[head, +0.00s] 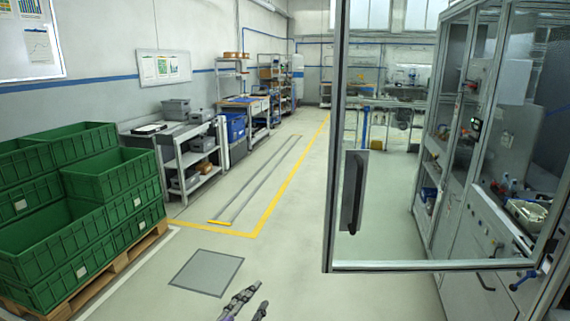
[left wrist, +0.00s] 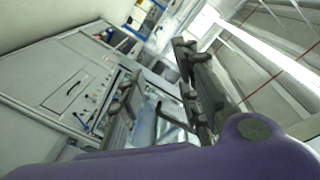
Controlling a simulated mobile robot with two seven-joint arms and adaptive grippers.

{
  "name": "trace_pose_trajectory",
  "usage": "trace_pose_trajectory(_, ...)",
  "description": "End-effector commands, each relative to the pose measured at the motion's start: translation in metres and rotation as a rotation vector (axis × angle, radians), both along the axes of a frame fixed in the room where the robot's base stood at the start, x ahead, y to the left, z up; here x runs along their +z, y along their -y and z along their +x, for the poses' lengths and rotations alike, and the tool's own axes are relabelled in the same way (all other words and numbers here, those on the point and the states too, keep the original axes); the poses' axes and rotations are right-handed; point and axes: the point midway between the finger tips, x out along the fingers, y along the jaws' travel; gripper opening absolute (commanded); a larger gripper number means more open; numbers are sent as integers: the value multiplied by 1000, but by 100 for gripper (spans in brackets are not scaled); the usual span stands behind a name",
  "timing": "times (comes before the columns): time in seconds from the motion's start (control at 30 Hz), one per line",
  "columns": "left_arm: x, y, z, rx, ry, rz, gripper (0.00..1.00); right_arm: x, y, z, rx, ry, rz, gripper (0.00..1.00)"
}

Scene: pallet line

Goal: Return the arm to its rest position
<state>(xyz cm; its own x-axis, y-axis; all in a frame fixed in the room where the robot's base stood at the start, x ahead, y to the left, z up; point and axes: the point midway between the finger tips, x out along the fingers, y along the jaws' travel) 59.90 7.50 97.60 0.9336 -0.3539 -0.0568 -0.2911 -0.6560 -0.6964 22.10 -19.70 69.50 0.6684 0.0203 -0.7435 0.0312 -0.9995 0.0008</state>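My left gripper (head: 256,299) shows at the bottom middle of the head view, above the bare floor. Its two fingers stand apart, with nothing between them. In the left wrist view the fingers of my left gripper (left wrist: 158,85) are also spread, with a gap between them, and the view is strongly tilted. Most of the left arm is hidden below the head view's edge. My right gripper shows in neither view.
A glass door (head: 390,266) with a dark handle (head: 353,192) stands open, right of my left gripper. A machine cabinet (head: 462,215) is at the right. Green crates (head: 110,176) stand stacked on a wooden pallet (head: 140,250) at the left.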

Motion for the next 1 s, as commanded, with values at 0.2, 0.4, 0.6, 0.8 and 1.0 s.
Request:
trace_pose_trajectory(0.2, -127, -53, -107, 217, -405, -333, 31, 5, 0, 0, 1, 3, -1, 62)
trace_pose_trajectory(0.4, -210, -91, -228, 431, -668, -527, 31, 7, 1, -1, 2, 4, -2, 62)
trace_pose_trajectory(0.6, -255, -115, -330, 589, -808, -574, 31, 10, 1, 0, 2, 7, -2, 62)
trace_pose_trajectory(0.8, -269, -120, -371, 636, -863, -569, 31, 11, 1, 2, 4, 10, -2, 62)
trace_pose_trajectory(1.0, -270, -121, -374, 637, -866, -567, 31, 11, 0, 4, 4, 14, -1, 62)
